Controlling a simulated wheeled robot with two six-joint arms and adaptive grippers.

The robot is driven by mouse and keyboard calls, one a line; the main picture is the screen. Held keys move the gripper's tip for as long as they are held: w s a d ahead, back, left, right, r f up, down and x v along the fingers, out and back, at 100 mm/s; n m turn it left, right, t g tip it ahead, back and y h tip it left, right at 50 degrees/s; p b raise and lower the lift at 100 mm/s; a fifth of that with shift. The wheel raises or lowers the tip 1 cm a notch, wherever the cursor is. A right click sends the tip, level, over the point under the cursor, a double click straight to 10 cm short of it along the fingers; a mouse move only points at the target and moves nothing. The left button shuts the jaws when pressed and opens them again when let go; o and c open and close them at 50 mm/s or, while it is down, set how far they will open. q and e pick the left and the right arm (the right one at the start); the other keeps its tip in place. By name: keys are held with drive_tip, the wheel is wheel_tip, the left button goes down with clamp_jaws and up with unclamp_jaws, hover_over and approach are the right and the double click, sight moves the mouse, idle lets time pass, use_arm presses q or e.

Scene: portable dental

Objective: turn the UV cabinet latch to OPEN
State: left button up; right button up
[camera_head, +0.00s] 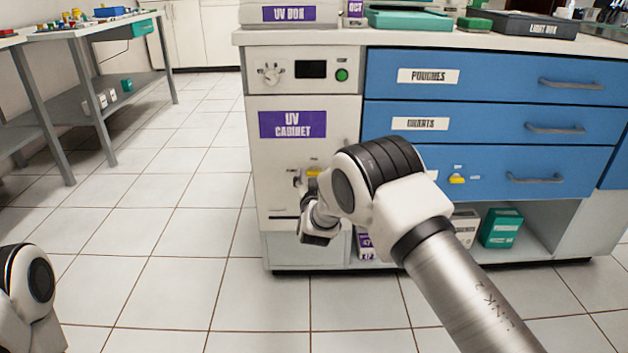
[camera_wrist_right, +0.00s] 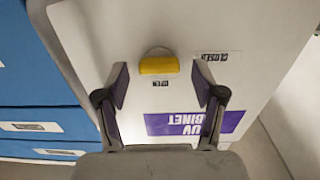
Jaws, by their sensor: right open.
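The UV cabinet door (camera_head: 280,160) is white with a purple label, low at the left end of the counter unit. Its yellow latch (camera_head: 313,172) is partly hidden behind my right arm in the head view. In the right wrist view the latch (camera_wrist_right: 159,65) is a short yellow bar lying roughly crosswise, with small labels below and to its right that I cannot read for sure. My right gripper (camera_wrist_right: 160,78) is open, its two fingers on either side of the latch, apart from it, with nothing between them. My left gripper is out of view.
Blue drawers (camera_head: 485,122) with grey handles stand right of the cabinet; one has its own yellow latch (camera_head: 457,179). A control panel (camera_head: 305,70) sits above the door. A shelved metal table (camera_head: 100,85) stands at the left. The tiled floor between is clear.

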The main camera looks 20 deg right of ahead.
drive_tip(key=c, duration=1.1)
drive_tip(key=shift+c, duration=0.2)
drive_tip(key=shift+r+m, duration=0.1)
drive_tip(key=shift+m, duration=0.2)
drive_tip(key=m+p, duration=0.2)
drive_tip(key=m, duration=0.1)
drive_tip(key=shift+d+r+p, duration=0.1)
drive_tip(key=shift+p, duration=0.25)
drive_tip(key=m+p, duration=0.2)
drive_tip(key=m, duration=0.2)
drive_tip(key=shift+m, duration=0.4)
drive_tip(key=m+p, duration=0.1)
drive_tip(key=m, duration=0.1)
drive_tip(key=m+p, duration=0.1)
drive_tip(key=m, duration=0.1)
drive_tip(key=shift+d+f, duration=0.15)
drive_tip(key=shift+f, duration=0.05)
drive_tip(key=m, duration=0.2)
drive_tip(key=m+p, duration=0.1)
drive_tip(key=m, duration=0.2)
drive_tip(key=shift+f+m, duration=0.2)
drive_tip(key=shift+m, duration=0.1)
